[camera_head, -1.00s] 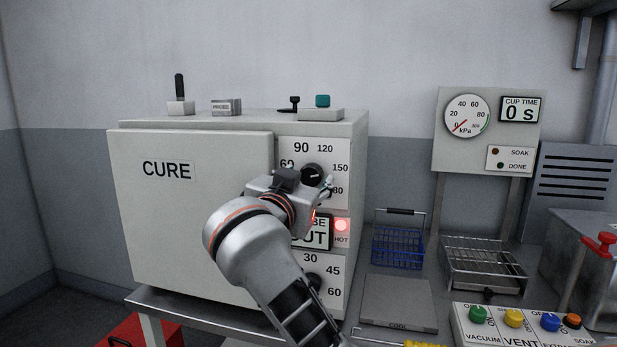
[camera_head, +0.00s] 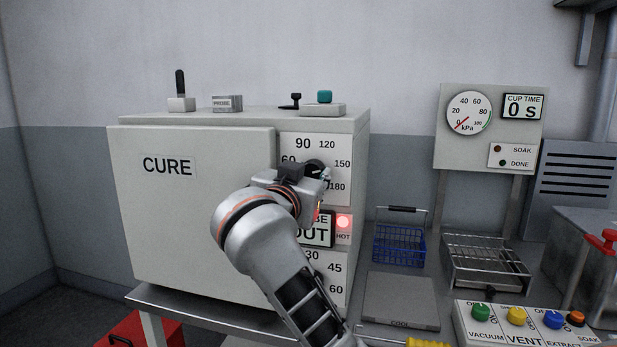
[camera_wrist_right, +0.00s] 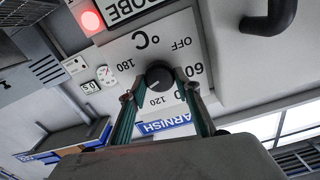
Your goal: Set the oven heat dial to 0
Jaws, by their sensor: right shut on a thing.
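The oven heat dial is a black round knob (camera_head: 314,165) on a white scale plate with 90, 120, 150 and 180 around it, at the upper right of the CURE oven (camera_head: 190,225). My right gripper (camera_head: 322,174) is at this knob and partly hides it. In the right wrist view the knob (camera_wrist_right: 159,75) sits between my two fingertips (camera_wrist_right: 160,94), which are shut on it. That view is upside down and shows OFF, °C, 60, 120 and 180 around the knob. The knob's pointer direction is not clear. My left gripper is not in view.
Below the dial are a lit red HOT lamp (camera_head: 343,222), a PROBE display (camera_head: 318,233) and a lower scale. A blue basket (camera_head: 399,245), wire rack (camera_head: 485,262) and button panel (camera_head: 520,325) stand to the right. A lever (camera_head: 180,90) is on the oven top.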

